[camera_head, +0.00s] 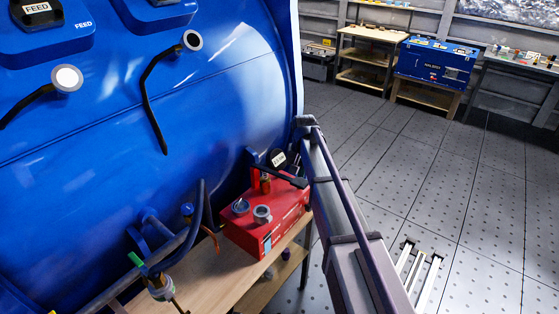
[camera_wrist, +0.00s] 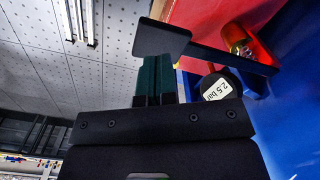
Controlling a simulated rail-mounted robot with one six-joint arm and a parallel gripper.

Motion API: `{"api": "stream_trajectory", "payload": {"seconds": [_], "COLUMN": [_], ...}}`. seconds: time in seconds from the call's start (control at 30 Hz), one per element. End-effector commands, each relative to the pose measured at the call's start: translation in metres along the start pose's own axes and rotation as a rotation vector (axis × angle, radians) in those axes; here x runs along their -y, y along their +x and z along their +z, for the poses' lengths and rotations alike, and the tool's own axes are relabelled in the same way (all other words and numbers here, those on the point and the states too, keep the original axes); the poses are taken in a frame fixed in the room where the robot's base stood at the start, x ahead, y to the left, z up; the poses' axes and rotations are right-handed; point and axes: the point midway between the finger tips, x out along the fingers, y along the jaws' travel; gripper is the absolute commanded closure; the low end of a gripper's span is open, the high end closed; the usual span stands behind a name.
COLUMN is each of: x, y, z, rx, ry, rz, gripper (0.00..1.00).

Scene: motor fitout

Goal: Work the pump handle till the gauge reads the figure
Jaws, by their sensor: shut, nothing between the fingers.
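The red pump box (camera_head: 262,236) sits on a wooden bench beside the big blue housing. In the wrist view, a dark pump handle (camera_wrist: 162,38) with a flat, wide end reaches from the right, near the pump's red and brass parts (camera_wrist: 238,40). My gripper (camera_wrist: 157,62) is shut and empty. Its fingertips are right by the handle's flat end; I cannot tell whether they touch. A round tag reading 2.5 bar (camera_wrist: 217,88) is close to the fingers; it also shows in the head view (camera_head: 278,158). Two round fittings (camera_head: 262,213) sit on the box; I cannot make out a gauge reading.
The blue housing (camera_head: 200,110) fills the left, with black cables hanging from it. A pipe with a brass valve (camera_head: 160,288) stands at the bench's left. A blue crate (camera_head: 435,62) and workbenches stand at the back.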

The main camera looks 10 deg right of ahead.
Motion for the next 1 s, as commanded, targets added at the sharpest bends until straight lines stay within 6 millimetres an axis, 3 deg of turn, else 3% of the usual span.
{"api": "stream_trajectory", "payload": {"seconds": [0.27, 1.0], "x": [0.001, 0.009], "y": [0.008, 0.091], "z": [0.0, -0.005], "rx": [0.0, -0.001], "ry": [0.0, -0.001], "rz": [0.0, -0.001], "gripper": [1.0, 1.0]}}
